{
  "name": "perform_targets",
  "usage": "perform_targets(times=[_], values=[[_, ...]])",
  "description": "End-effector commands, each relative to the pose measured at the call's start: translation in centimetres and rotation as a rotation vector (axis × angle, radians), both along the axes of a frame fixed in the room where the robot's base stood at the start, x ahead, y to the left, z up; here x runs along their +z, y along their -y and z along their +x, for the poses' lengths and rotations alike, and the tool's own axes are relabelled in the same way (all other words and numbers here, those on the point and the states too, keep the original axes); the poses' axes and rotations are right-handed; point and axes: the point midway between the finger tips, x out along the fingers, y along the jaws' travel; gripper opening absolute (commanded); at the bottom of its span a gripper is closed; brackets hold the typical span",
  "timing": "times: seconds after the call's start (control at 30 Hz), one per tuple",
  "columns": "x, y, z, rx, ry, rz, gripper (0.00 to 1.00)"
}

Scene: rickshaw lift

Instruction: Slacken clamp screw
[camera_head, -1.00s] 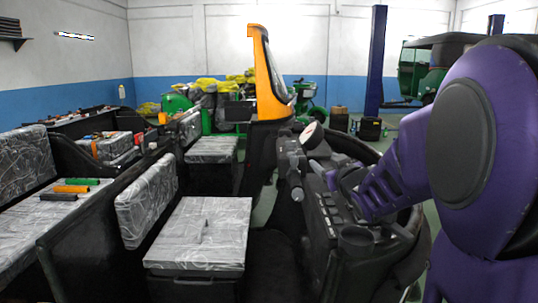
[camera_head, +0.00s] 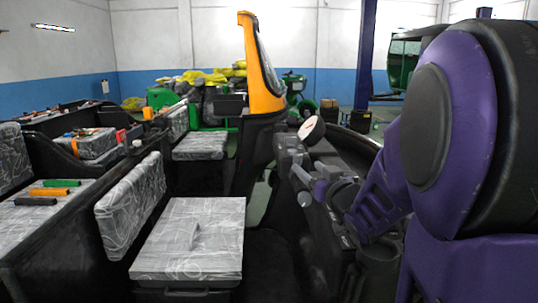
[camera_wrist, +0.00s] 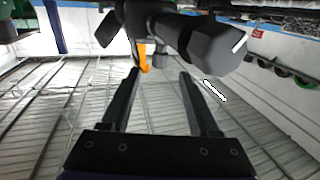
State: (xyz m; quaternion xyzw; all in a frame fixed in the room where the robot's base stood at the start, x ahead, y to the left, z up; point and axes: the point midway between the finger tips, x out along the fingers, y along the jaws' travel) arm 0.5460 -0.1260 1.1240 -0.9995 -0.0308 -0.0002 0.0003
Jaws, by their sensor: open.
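My gripper (camera_wrist: 158,72) is open, with its two dark fingers apart and nothing between them. In the wrist view, a dark handlebar-like part with a faceted end (camera_wrist: 215,46) and a white mark lies just beyond the fingertips. A small dark stub (camera_wrist: 161,60) hangs under it, and a flat dark lever (camera_wrist: 108,28) sticks out at its left. I cannot tell for sure which piece is the clamp screw. In the head view, my purple arm reaches left to the dark dashboard (camera_head: 300,185), below a round white-faced dial (camera_head: 312,130); the gripper itself is hard to make out there.
A grey patterned seat box (camera_head: 205,215) stands at the front centre, with its backrest (camera_head: 133,203) at left. Orange, green and black rolls (camera_head: 55,190) lie at left. Yellow-topped bundles fill the back.

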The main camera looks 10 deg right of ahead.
Motion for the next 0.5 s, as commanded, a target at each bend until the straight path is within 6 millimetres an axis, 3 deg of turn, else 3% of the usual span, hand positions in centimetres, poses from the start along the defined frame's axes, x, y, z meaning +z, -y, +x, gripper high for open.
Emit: perform_targets(times=[0.5], values=[[-0.1, -0.6, 9.4, 0.001, -0.001, 0.0, 0.61]])
